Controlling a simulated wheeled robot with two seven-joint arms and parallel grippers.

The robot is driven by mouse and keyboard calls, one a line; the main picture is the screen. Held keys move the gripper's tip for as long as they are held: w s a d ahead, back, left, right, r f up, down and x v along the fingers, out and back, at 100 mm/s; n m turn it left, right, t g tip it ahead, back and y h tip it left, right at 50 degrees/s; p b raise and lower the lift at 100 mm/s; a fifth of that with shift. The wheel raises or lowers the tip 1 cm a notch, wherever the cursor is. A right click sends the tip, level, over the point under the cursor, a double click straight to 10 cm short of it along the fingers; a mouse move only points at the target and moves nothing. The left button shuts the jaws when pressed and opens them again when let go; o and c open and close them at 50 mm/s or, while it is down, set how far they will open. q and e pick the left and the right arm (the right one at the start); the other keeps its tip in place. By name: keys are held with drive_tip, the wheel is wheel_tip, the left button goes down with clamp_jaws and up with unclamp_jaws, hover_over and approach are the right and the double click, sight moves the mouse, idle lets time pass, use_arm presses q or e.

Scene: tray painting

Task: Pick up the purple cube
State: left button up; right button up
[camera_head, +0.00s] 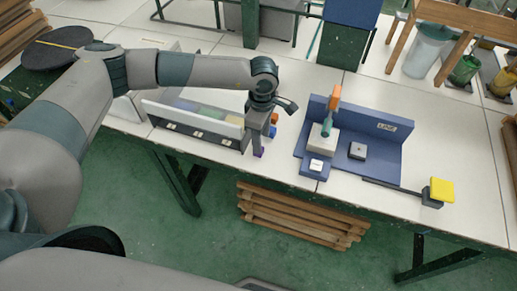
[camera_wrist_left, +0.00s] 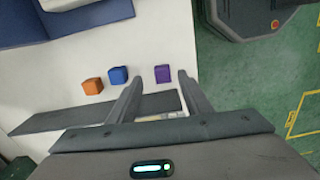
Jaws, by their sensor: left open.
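The purple cube (camera_head: 259,154) is on the white table near its front edge, partly hidden by my left gripper (camera_head: 257,140) in the head view. In the left wrist view the purple cube (camera_wrist_left: 162,74) shows in the gap between the fingertips of my open left gripper (camera_wrist_left: 160,80). The fingers point toward the cube, with space on both sides in the picture. Whether the tips are level with it I cannot tell. My right gripper is not in view.
A blue cube (camera_wrist_left: 118,75) and an orange cube (camera_wrist_left: 93,86) sit beside the purple one. A white-walled tray (camera_head: 195,136) with coloured contents stands left of the gripper. A blue fixture (camera_head: 378,148) stands to the right, and a yellow block (camera_head: 441,189) further right.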

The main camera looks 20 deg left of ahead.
use_arm(q)
drive_tip(key=f, duration=0.1)
drive_tip(key=f+p, duration=0.1)
drive_tip(key=f, duration=0.1)
drive_tip(key=shift+s+a, duration=0.15)
drive_tip(key=shift+s, duration=0.1)
drive_tip(key=shift+f+p, duration=0.3)
drive_tip(key=shift+f, duration=0.15)
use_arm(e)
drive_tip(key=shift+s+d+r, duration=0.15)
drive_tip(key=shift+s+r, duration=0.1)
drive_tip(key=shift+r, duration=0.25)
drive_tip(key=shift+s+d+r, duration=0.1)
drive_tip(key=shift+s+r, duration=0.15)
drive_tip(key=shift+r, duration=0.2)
use_arm(q)
drive_tip(key=c, duration=1.1)
